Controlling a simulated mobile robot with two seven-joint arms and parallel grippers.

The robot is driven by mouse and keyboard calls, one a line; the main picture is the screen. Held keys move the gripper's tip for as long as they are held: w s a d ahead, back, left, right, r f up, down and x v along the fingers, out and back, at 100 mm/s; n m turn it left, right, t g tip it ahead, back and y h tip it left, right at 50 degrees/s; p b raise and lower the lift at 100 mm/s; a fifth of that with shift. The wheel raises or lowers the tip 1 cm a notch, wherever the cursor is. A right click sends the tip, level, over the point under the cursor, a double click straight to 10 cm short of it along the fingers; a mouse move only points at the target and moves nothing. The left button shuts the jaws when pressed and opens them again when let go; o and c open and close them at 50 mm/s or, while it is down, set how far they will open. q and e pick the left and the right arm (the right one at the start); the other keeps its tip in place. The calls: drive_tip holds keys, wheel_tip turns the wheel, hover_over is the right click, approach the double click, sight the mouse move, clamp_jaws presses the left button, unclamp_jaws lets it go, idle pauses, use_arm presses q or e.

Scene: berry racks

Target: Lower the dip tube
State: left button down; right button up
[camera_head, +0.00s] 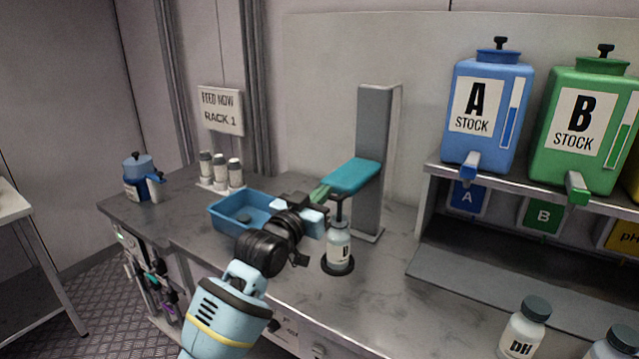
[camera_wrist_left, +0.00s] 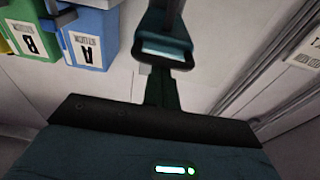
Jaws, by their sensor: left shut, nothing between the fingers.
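A grey post (camera_head: 372,150) stands on the bench and carries a teal arm (camera_head: 352,176). A dark dip tube (camera_head: 338,209) hangs below the arm over a small white bottle (camera_head: 338,246) with a label. The bottle stands upright on a dark round base. My left gripper (camera_head: 322,192) is shut and empty at the near left end of the teal arm. I cannot tell whether it touches the arm. In the left wrist view the shut fingers (camera_wrist_left: 161,92) show in the middle. The tube's lower end is hidden. My right gripper is not in view.
A blue tray (camera_head: 229,207) sits left of my left gripper. Several white bottles and a blue container (camera_head: 137,177) stand farther left. A shelf (camera_head: 428,196) with stock tanks is at right. Two capped bottles stand at the front right. The bench middle is clear.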

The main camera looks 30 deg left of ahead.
use_arm(q)
wheel_tip(320, 180, down, 4)
drive_tip(key=shift+w+f+b, duration=0.1)
drive_tip(key=shift+f+b, duration=0.05)
drive_tip(key=shift+b, duration=0.2)
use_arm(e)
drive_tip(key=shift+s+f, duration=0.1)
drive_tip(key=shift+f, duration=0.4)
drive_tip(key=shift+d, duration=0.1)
use_arm(q)
wheel_tip(320, 180, up, 5)
drive_tip(key=p, duration=0.2)
drive_tip(key=s+f, duration=0.2)
drive_tip(key=s, duration=0.7)
drive_tip(key=shift+a, duration=0.4)
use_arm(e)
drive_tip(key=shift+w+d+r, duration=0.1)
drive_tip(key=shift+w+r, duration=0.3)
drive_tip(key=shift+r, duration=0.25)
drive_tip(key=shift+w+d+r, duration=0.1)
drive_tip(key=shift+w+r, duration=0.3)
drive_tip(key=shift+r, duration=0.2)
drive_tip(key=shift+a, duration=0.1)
